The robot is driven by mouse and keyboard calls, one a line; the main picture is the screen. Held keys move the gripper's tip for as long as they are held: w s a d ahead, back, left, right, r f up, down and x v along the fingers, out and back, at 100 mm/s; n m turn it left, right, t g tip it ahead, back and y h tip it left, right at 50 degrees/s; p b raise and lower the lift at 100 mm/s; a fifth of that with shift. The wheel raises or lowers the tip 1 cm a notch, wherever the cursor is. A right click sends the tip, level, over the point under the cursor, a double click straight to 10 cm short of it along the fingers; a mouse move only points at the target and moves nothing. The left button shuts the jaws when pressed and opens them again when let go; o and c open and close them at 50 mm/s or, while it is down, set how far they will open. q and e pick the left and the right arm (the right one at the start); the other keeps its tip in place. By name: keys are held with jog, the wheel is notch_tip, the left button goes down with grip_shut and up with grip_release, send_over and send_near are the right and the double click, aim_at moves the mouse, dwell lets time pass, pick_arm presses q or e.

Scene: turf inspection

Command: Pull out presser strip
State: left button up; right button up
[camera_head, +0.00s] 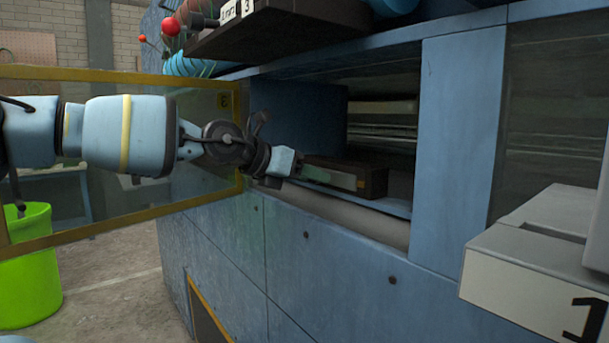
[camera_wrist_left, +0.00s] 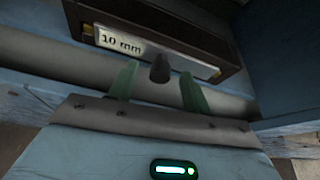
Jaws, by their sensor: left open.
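The presser strip (camera_head: 345,177) is a dark brown bar with a pale metal face, lying in the opening of the blue machine. In the left wrist view the strip (camera_wrist_left: 190,30) shows a "10 mm" label on its metal plate and a dark rounded knob (camera_wrist_left: 160,68) at the plate's lower edge. My left gripper (camera_head: 298,160) reaches in from the left at the strip's near end. In the left wrist view its two green fingers (camera_wrist_left: 158,84) are apart, with the knob seen between their tips. Whether they touch it I cannot tell. My right gripper is not in view.
A yellow-framed clear door (camera_head: 100,232) stands open at the left, behind my left arm. The blue machine's front panel (camera_head: 330,262) lies below the opening. A dark shelf (camera_head: 290,28) overhangs above. A green bin (camera_head: 28,262) stands on the floor at left.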

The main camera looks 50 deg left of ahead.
pick_arm(q)
jog(key=shift+c, duration=0.3)
grip_shut()
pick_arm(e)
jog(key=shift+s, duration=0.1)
pick_arm(q)
jog(key=shift+s, duration=0.2)
jog(key=shift+s, duration=0.55)
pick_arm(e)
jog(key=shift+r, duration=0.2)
pick_arm(q)
jog(key=shift+s+a+p, duration=0.15)
jog(key=shift+s+p, duration=0.3)
jog(key=shift+s, duration=0.65)
jog(key=shift+s+a+p, duration=0.1)
jog(key=shift+s+p, duration=0.3)
jog(key=shift+s, duration=0.65)
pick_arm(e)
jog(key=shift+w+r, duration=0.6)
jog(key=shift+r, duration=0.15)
pick_arm(q)
jog(key=shift+s+r, duration=0.1)
jog(key=shift+r, duration=0.05)
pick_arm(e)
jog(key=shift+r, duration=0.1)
